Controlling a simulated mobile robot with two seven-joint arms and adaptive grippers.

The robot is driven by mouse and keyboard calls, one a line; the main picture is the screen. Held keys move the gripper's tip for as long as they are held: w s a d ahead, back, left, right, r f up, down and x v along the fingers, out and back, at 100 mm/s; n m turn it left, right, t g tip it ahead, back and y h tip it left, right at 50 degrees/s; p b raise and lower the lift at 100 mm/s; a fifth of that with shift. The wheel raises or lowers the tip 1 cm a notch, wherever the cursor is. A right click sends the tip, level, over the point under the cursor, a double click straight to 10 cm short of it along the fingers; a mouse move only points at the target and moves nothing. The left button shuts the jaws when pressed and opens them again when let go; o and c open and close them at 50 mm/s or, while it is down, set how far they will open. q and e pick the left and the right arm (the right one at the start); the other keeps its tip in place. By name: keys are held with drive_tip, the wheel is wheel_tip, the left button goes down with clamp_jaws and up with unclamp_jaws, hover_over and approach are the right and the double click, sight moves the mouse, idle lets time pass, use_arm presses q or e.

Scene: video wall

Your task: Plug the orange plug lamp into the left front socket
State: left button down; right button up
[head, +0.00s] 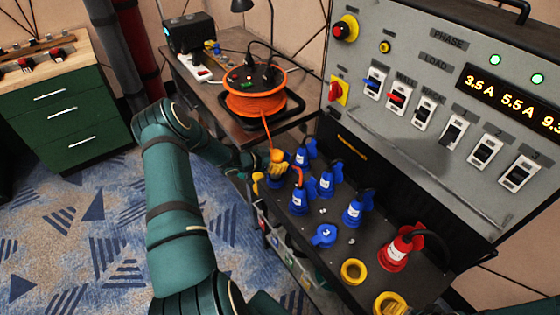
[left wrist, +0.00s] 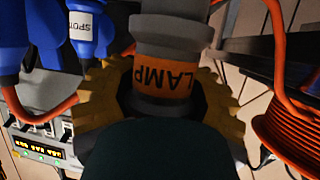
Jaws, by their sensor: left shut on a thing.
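The orange plug lamp (head: 277,157) is at the back left corner of the black socket panel (head: 335,215). In the left wrist view the plug shows as a grey body with an orange band (left wrist: 165,78) reading LAMP, upside down. My left gripper (head: 272,175) has its ribbed yellow fingers around this plug, one on each side, and is shut on it. It also shows in the left wrist view (left wrist: 160,110). The plug's pin end is hidden, so I cannot tell whether it touches the panel. My right gripper is not in view.
Several blue plugs (head: 354,209) and a red plug (head: 399,248) stand on the panel. A blue-capped socket (head: 323,236) and a yellow ring (head: 353,271) are nearer. The switch wall (head: 395,150) rises behind. An orange cable reel (head: 254,100) sits on the table at the back.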

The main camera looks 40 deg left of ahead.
sight(280, 155)
use_arm(q)
drive_tip(key=shift+f+b, duration=1.35)
drive_tip(key=shift+f, duration=0.15)
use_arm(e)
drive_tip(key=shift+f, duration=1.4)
use_arm(q)
unclamp_jaws()
drive_tip(key=shift+r, duration=0.15)
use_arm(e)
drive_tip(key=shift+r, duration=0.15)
use_arm(q)
drive_tip(key=shift+r+p, duration=1.9)
drive_tip(key=shift+r, duration=1)
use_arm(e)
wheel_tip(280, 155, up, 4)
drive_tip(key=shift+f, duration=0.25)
